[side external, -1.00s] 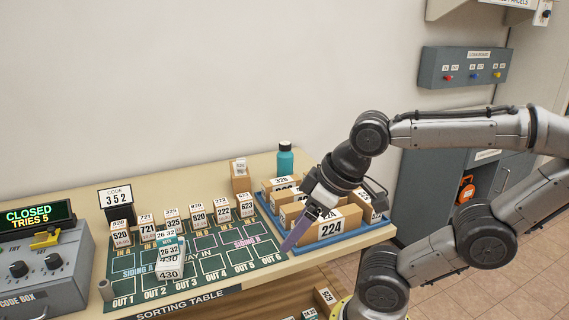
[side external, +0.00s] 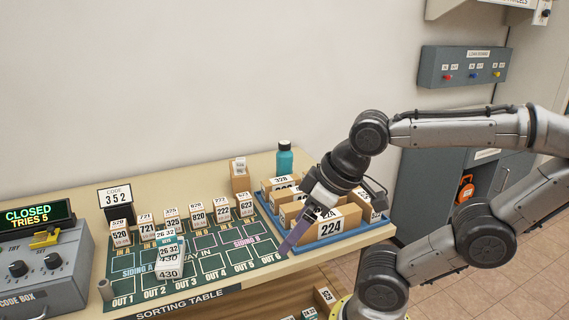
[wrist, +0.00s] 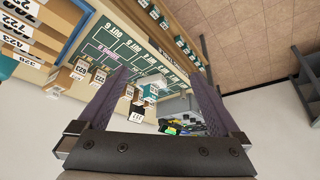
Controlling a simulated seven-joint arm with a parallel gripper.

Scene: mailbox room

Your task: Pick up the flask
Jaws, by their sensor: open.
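The flask (side external: 285,160) is a teal bottle with a black cap. It stands upright at the back of the sorting table, behind the blue tray of cartons, in the side view. My gripper (side external: 288,246) is over the front right of the table, in front of the carton marked 224 and well apart from the flask. In the wrist view my gripper (wrist: 158,88) shows two purple fingers spread wide with nothing between them. A teal patch at the left edge of the wrist view may be the flask, cut off by the frame.
The blue tray (side external: 340,243) of numbered cartons lies between my gripper and the flask. A small brown box (side external: 240,178) stands left of the flask. Several numbered boxes stand on the green sorting mat (side external: 215,263). A code box (side external: 40,265) is at the far left.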

